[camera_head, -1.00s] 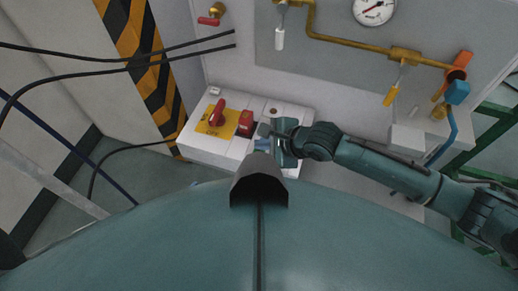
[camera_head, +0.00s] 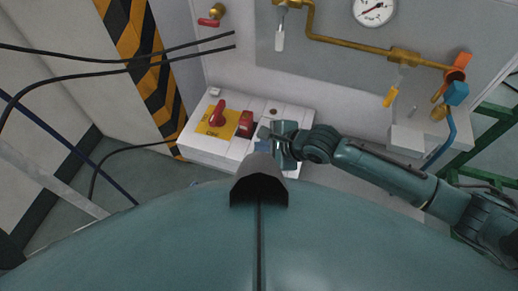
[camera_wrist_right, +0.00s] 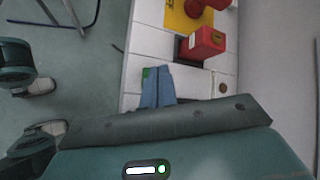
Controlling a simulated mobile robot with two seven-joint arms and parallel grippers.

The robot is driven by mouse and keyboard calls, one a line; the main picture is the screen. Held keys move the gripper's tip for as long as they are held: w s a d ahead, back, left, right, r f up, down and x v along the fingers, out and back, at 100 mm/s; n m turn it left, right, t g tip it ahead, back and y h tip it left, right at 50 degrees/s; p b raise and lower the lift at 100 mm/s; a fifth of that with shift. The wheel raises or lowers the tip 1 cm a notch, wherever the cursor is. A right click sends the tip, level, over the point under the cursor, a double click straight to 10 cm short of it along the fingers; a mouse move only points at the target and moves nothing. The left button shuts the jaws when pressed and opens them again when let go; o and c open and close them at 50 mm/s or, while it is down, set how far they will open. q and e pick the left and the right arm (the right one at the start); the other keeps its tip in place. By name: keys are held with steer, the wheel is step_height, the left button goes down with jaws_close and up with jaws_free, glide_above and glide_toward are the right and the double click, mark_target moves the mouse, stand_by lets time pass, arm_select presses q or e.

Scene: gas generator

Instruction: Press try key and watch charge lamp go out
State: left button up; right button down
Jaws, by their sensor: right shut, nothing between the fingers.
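A white panel box (camera_head: 190,147) carries a red rotary switch on a yellow plate (camera_head: 231,123), a red block (camera_head: 246,122) and a small round brass-coloured fitting (camera_head: 273,111). In the wrist view the red block (camera_wrist_right: 203,42) and the round fitting (camera_wrist_right: 222,87) lie just beyond my gripper. My right gripper (camera_head: 263,146) is at the near right part of the panel, partly hidden in the head view. I cannot identify the try key or the charge lamp. My left gripper is not in view.
Brass pipework (camera_head: 340,40) with valves and a gauge (camera_head: 374,10) is on the wall behind. A blue valve handle (camera_head: 456,92) and green frame (camera_head: 490,130) stand at the right. Black cables (camera_head: 120,68) cross the left side.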

steer(key=shift+f, duration=0.6)
stand_by(0.9)
steer(key=shift+r, duration=0.1)
steer(key=shift+r+p, duration=0.85)
steer(key=shift+p, duration=0.5)
